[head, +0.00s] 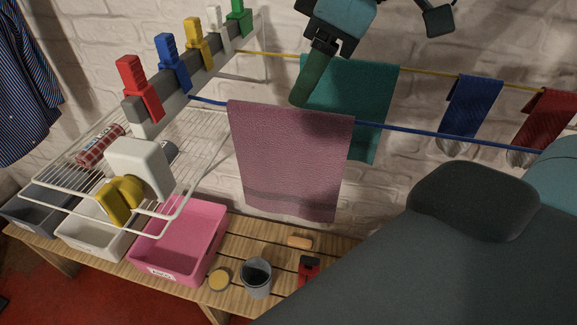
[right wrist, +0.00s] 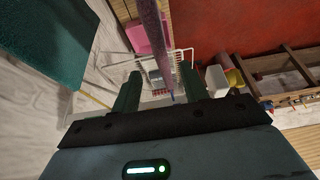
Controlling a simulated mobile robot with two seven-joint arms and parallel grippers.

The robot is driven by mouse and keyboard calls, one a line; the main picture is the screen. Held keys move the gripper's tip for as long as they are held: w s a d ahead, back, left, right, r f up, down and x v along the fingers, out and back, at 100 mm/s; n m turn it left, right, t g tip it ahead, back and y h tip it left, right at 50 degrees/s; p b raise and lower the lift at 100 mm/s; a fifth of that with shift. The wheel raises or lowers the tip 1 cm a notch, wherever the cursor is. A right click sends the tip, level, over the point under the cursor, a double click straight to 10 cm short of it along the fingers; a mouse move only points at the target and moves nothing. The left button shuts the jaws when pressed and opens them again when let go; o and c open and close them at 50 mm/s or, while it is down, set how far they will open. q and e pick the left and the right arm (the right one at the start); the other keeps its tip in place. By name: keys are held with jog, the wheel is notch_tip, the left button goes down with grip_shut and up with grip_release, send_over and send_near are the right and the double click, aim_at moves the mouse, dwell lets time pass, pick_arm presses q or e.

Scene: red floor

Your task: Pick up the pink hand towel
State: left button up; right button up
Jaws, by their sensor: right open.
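The pink hand towel (head: 290,155) hangs over the blue line in the head view, its lower edge free above the bench. My right gripper (head: 303,98) is at the towel's top edge, pointing down, with one finger overlapping the teal towel in the picture. In the right wrist view my right gripper (right wrist: 159,88) is open, and the pink towel (right wrist: 153,40) shows edge-on as a narrow strip between the two fingers. I cannot tell whether a finger touches the cloth. My left gripper is not in view.
A teal towel (head: 375,95) hangs behind on the yellow line. Blue (head: 470,108) and red (head: 545,118) cloths hang at right. Coloured pegs (head: 138,88) and a wire rack (head: 75,195) are at left. Below, a pink bin (head: 180,245) and grey cup (head: 256,278) stand on the bench.

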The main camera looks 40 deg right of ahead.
aim_at(295, 108)
jog(key=shift+x, duration=0.95)
jog(key=shift+b+x, duration=0.35)
jog(key=shift+x, duration=2.15)
jog(key=shift+s+f, duration=0.15)
jog(key=shift+f, duration=0.2)
grip_shut()
